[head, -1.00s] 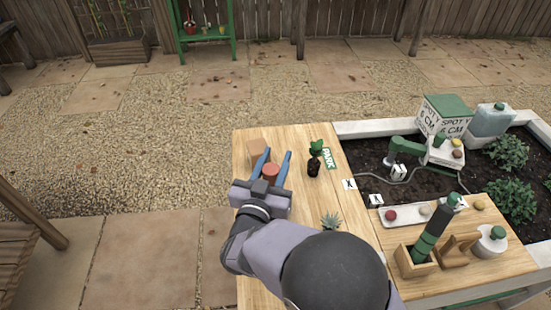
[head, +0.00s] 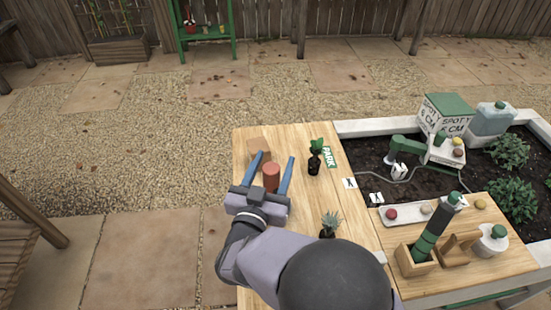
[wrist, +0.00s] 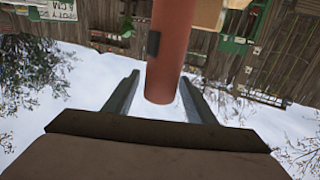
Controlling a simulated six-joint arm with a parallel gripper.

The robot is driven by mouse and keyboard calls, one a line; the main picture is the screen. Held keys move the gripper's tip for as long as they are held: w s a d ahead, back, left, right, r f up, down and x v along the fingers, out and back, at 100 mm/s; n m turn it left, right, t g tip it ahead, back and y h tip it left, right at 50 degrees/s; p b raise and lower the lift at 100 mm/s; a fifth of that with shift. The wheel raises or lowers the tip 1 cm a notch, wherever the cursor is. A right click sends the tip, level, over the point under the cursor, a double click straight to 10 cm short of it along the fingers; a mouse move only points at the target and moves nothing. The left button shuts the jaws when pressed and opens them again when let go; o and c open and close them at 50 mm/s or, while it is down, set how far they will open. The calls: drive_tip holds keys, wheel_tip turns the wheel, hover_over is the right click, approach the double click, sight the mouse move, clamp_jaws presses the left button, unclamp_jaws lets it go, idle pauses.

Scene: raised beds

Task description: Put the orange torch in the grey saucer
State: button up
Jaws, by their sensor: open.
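The orange torch (head: 271,178), a reddish-orange cylinder, stands upright near the left of the wooden table top. In the wrist view the torch (wrist: 170,60) shows a small dark patch on its side and one rounded end. My gripper (head: 275,156) is open, with its two blue fingers on either side of the torch. The wrist view shows the fingers (wrist: 158,95) apart, with white gaps between them and the torch. I cannot make out the grey saucer in any view. My arm hides part of the table's front, and the torch's base is not clearly visible.
A wooden block (head: 259,146) stands just behind the torch. A planted bed and a second wooden top with a holder (head: 416,262) lie farther right.

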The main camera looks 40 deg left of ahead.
drive_tip(key=b+v, duration=0.1)
drive_tip(key=v, duration=0.8)
drive_tip(key=shift+s+d, duration=0.2)
drive_tip(key=shift+s, duration=0.15)
